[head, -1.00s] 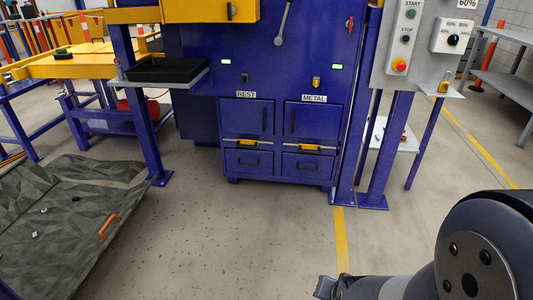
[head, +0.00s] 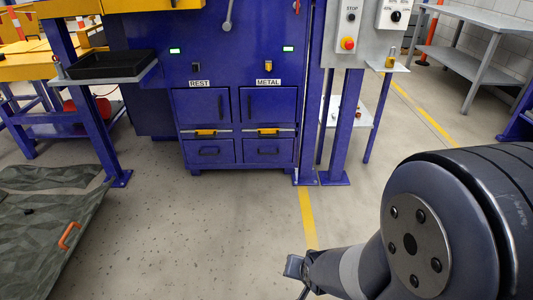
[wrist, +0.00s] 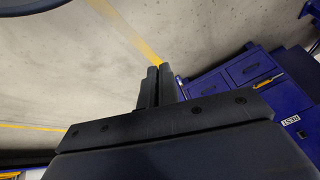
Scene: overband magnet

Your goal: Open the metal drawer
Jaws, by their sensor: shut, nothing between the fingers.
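The metal drawer (head: 268,152) is the lower right front of the blue cabinet, below the METAL label (head: 268,83). It is closed, with a dark bar handle, and a yellow latch (head: 268,132) sits just above it. My gripper (head: 293,268) is low in front of the cabinet, well short of it, above the floor. In the wrist view my gripper (wrist: 158,70) is shut and empty, its fingers together. The cabinet appears upside down there, with two drawer fronts right of the fingers; the left one seems to be the metal drawer (wrist: 207,87).
The REST drawer (head: 208,152) is closed, left of the metal one. A blue post (head: 343,130) and a control panel (head: 348,30) stand right of the cabinet. A black tray (head: 105,64) is left. A camouflage mat (head: 40,235) lies front left. The floor before the cabinet is clear.

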